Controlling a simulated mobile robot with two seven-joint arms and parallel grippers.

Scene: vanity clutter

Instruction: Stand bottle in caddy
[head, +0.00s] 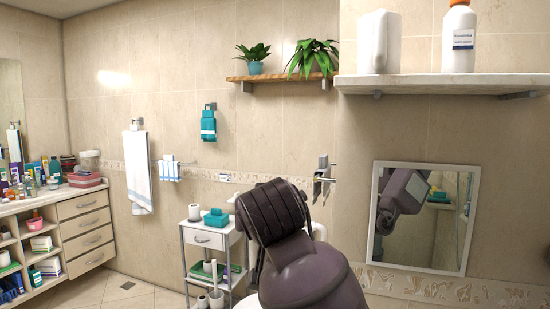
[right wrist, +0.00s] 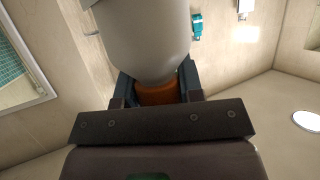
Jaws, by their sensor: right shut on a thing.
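In the right wrist view a pale grey-white bottle (right wrist: 148,40) with an orange neck or cap fills the upper middle. My right gripper (right wrist: 158,84) is shut on its orange part, with a dark finger on each side. The bottle's far end is cut off by the frame. In the head view my arm stands in the middle, and its gripper and the held bottle cannot be made out there. I cannot identify a caddy in either view. My left gripper is not in view.
A wall shelf (head: 440,84) at upper right bears a white container (head: 379,42) and another white bottle (head: 459,40) with an orange cap. A mirror (head: 432,240) hangs below it. A white cart (head: 208,238) stands left of my arm. A cluttered vanity (head: 78,207) is at far left.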

